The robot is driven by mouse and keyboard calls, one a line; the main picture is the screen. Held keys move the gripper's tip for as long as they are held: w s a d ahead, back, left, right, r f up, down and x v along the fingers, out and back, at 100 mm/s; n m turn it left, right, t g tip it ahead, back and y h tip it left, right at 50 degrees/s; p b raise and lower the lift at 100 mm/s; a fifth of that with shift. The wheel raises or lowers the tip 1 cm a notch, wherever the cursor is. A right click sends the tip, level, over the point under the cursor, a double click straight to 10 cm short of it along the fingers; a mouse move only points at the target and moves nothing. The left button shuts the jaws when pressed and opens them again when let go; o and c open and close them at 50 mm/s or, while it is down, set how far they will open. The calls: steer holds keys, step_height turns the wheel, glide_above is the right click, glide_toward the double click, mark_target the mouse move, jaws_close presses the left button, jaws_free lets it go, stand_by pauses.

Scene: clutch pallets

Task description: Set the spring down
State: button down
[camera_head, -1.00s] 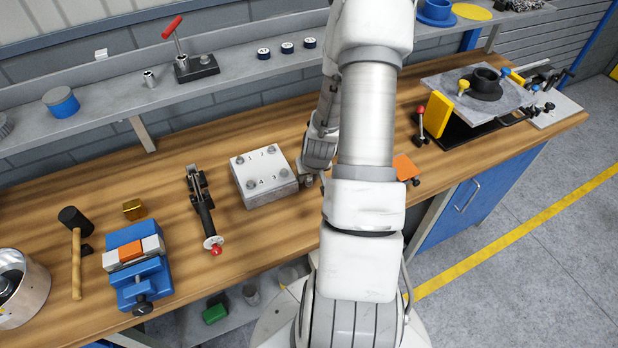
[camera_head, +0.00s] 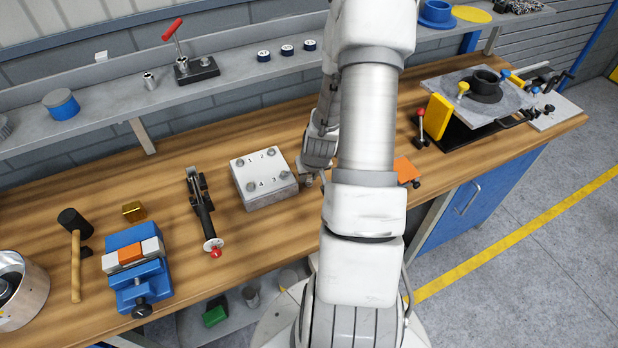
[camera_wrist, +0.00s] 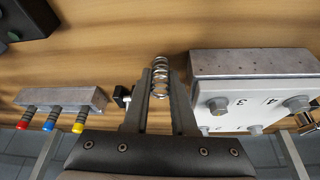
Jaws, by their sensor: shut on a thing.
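The spring (camera_wrist: 160,76) is a small silver coil, seen in the wrist view between the two fingers of my gripper (camera_wrist: 160,95). The gripper is shut on it, and the spring stands out past the fingertips toward the wooden bench top (camera_wrist: 150,55). I cannot tell whether its far end touches the wood. In the head view my gripper (camera_head: 309,180) is low over the bench, just right of the grey numbered block, and mostly hidden by my arm. The spring is not clear there.
The numbered block (camera_head: 265,190) stands close beside the gripper and also shows in the wrist view (camera_wrist: 250,65). A grey bar with coloured-tipped pins (camera_wrist: 62,100) lies on the other side. An orange plate (camera_head: 405,169) lies right of my arm. A toggle clamp (camera_head: 203,210) stands further left.

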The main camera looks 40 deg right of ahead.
steer(key=r, duration=0.3)
steer(key=shift+s+d+r, duration=0.15)
steer(key=shift+s+r, duration=0.05)
steer(key=shift+s, duration=0.1)
steer(key=s+d+r+p, duration=0.1)
steer(key=s+d+r, duration=0.1)
steer(key=s+r, duration=0.4)
steer(key=s, duration=0.4)
steer(key=shift+s+d+r, duration=0.25)
steer(key=shift+s+d, duration=0.05)
steer(key=shift+d, duration=0.05)
steer(key=w+a+n, duration=0.1)
steer(key=w+a, duration=0.4)
steer(key=a, duration=0.4)
steer(key=w+a+n+y, duration=0.1)
steer(key=w+a+n, duration=0.1)
steer(key=w+a, duration=0.4)
steer(key=w+a+n, duration=0.1)
steer(key=w+a, duration=0.4)
steer(key=a, duration=0.6)
steer(key=shift+w+a+f+n+y+b, duration=0.15)
steer(key=shift+a+f+n+y+b, duration=0.15)
steer(key=shift+f+y+b, duration=0.1)
